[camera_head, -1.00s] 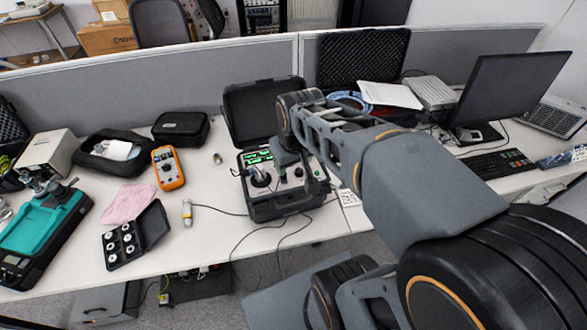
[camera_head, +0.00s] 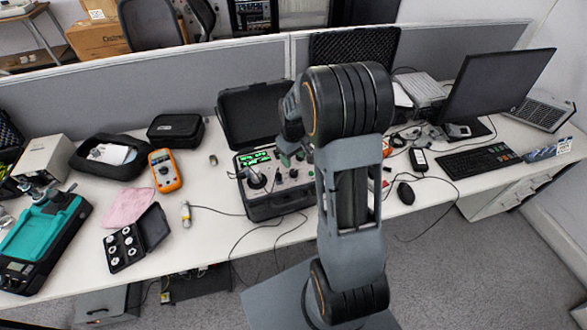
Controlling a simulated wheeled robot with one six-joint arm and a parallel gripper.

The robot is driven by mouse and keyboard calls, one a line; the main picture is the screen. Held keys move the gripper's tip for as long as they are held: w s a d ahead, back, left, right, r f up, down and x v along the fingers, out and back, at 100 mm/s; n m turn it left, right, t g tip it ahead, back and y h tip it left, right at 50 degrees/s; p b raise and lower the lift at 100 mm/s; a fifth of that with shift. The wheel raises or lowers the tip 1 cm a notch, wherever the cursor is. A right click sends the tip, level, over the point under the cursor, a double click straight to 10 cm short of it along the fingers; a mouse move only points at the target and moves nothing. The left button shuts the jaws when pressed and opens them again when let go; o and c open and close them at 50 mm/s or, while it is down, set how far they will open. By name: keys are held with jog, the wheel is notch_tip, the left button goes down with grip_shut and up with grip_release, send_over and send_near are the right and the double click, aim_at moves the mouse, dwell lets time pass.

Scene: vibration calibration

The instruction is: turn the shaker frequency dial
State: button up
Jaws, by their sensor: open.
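The shaker unit is an open black case (camera_head: 272,209) in the middle of the desk, with its lid (camera_head: 245,118) raised behind it. Its grey panel has green lit displays (camera_head: 254,158), a round shaker head with an upright piece (camera_head: 257,179) at the left, and small knobs (camera_head: 294,173) at the right. I cannot tell which knob is the frequency dial. My gripper (camera_head: 287,158) is open over the back right of the panel, small and partly hidden by my wrist. My arm covers the case's right side. I cannot see whether the fingers touch anything.
Left of the case are an orange multimeter (camera_head: 165,171), a yellow-tipped sensor (camera_head: 186,214) with a cable, a black box of round weights (camera_head: 124,248) and a teal device (camera_head: 40,240). A monitor (camera_head: 497,88), keyboard (camera_head: 478,162) and mouse (camera_head: 406,193) stand at the right.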

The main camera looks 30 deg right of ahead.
aim_at(294, 172)
jog(key=shift+f+p, duration=0.45)
jog(key=shift+f, duration=3.05)
jog(key=shift+c, duration=0.2)
jog(key=c, duration=0.9)
